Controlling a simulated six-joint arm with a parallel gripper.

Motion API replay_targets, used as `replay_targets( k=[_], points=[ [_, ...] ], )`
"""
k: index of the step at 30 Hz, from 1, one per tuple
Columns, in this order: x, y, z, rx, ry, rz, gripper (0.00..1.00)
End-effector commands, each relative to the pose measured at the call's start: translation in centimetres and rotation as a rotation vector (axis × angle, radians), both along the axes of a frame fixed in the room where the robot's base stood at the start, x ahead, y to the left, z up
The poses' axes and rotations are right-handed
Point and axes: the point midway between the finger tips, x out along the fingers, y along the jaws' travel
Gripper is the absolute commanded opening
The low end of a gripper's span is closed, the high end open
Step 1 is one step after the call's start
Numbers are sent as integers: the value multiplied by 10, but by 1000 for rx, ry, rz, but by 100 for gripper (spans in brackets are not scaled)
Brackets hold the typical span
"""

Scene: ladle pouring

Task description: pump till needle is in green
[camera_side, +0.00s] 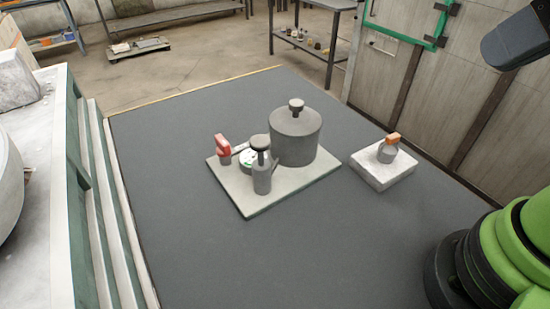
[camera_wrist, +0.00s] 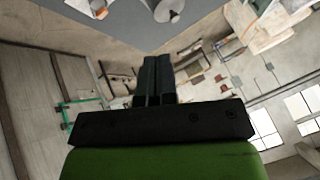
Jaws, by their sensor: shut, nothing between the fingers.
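A pale plate (camera_side: 255,201) on the dark mat carries the pump set. On it stand a large grey lidded tank (camera_side: 296,140), a slim grey pump (camera_side: 262,178) with a dark round knob on top, and a red-handled part (camera_side: 223,146). A small round gauge (camera_side: 247,157) with a white and green face sits behind the pump, partly hidden by it; its needle is too small to read. My gripper (camera_wrist: 158,65) shows in the wrist view, dark fingers together and empty, away from the pump. In the side view its fingers cannot be made out.
Right of the plate, a white block (camera_side: 383,176) carries a grey piece with an orange top (camera_side: 392,138). A pale stepped structure (camera_side: 95,200) borders the mat on the left, a panelled wall (camera_side: 480,80) on the right. The mat's front (camera_side: 300,265) is clear.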

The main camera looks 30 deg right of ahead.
Motion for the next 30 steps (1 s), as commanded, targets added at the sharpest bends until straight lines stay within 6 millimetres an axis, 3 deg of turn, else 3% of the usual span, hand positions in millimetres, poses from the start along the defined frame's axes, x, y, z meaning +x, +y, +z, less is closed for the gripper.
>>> replay_targets(
  k=[13, 17, 20, 24, 26, 30],
  points=[
    [0, 0, 0, -2, -1, 0, 0],
    [9, -6, 2, -58, -10, 9, 0],
    [29, -17, 5, -174, -36, 35, 0],
    [78, -27, 16, -411, -127, 143, 0],
    [103, -24, 21, -509, -181, 218, 0],
    [157, 2, 24, -689, -319, 449, 0]
  ],
)
